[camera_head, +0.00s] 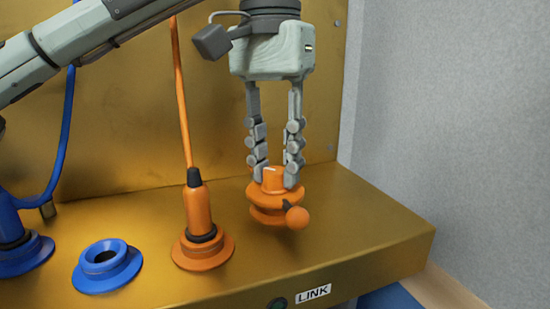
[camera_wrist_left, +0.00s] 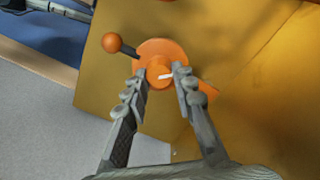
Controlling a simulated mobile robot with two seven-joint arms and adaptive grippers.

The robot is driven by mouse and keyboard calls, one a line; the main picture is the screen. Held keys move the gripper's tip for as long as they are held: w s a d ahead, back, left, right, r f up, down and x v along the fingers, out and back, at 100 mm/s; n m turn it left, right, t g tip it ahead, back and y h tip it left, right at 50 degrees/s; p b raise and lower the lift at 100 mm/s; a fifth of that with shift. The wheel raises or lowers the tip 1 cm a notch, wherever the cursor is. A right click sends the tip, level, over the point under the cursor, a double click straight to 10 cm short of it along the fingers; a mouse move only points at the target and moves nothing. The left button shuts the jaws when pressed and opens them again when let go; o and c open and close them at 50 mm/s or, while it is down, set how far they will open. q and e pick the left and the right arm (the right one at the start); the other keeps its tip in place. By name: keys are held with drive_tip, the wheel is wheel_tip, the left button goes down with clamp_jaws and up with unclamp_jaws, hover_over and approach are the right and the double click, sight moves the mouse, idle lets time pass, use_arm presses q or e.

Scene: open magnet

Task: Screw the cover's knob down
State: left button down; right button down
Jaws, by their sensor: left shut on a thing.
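The orange cover (camera_head: 262,215) is at the right part of the brass ledge, with a round knob (camera_head: 272,181) on top that bears a white mark. A small lever with an orange ball (camera_head: 297,218) sticks out at its side. My left gripper (camera_head: 274,184) points down from above, its two fingers shut on the knob's sides. In the left wrist view the knob (camera_wrist_left: 158,68) sits between the fingertips (camera_wrist_left: 161,78), and the lever's ball (camera_wrist_left: 112,42) points to the upper left. What lies under the cover is hidden. My right gripper is not in view.
An orange plug (camera_head: 197,210) with an orange cable stands left of the cover. A blue ring socket (camera_head: 107,266) and a blue plug (camera_head: 14,242) are farther left. A LINK label (camera_head: 313,293) is on the ledge's front. The ledge (camera_head: 385,232) is bare at right, beside a grey wall (camera_head: 450,110).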

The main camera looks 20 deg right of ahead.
use_arm(q)
drive_tip(key=m, duration=0.4)
drive_tip(key=shift+m, duration=0.4)
idle(0.4)
drive_tip(key=c, duration=1.3)
unclamp_jaws()
drive_tip(key=shift+o, duration=0.2)
